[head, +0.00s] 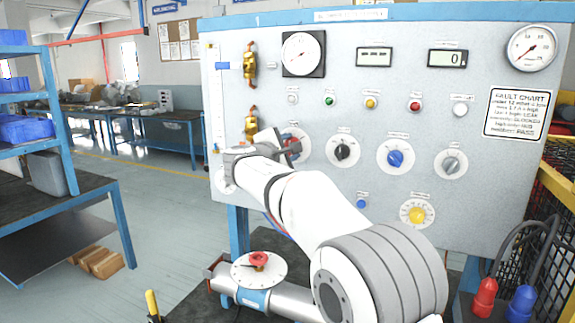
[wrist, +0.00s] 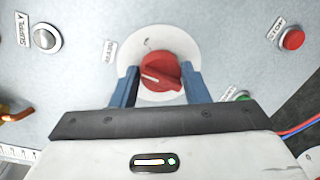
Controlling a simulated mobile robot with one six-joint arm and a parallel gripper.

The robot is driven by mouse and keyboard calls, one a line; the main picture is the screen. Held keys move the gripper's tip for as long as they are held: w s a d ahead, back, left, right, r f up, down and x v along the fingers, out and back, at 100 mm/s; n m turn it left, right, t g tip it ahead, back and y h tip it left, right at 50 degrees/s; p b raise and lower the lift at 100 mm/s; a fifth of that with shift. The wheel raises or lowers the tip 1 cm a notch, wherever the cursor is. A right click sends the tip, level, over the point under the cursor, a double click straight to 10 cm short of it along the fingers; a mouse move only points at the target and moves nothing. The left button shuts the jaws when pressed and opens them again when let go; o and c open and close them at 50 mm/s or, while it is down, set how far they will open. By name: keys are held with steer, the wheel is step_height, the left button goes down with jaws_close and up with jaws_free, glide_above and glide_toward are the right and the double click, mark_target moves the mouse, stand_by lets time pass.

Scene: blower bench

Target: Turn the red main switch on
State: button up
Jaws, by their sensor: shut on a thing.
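The red main switch (wrist: 158,72) is a round red knob with a raised grip and a white pointer line, on a white round plate (wrist: 187,44). In the wrist view the pointer lies toward the left. My gripper (wrist: 160,78) has its two blue fingers on either side of the knob, shut on it. In the head view my gripper (head: 284,150) is at the panel and covers most of the red switch (head: 294,146). The plate's markings are too small to read.
The grey panel (head: 390,100) carries a black knob (head: 342,152), a blue knob (head: 395,158), several push buttons and gauges. Brass valves (head: 250,65) stand at its left. A pipe with a red-handled dial (head: 259,261) lies below. In the wrist view a red stop button (wrist: 293,39) is at right.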

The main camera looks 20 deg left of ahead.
steer(key=m+b, duration=0.4)
steer(key=b, duration=0.1)
steer(key=m+y+b, duration=0.1)
steer(key=m+b, duration=0.1)
steer(key=m, duration=0.1)
steer(key=shift+d+f+b, duration=0.1)
steer(key=shift+f+b, duration=0.15)
steer(key=shift+b, duration=0.15)
steer(key=shift+r, duration=0.1)
steer(key=o, duration=1)
steer(key=shift+c, duration=0.2)
steer(key=s+b, duration=0.2)
steer(key=s, duration=0.5)
steer(key=shift+s+a+r, duration=0.3)
steer(key=shift+s+r, duration=0.05)
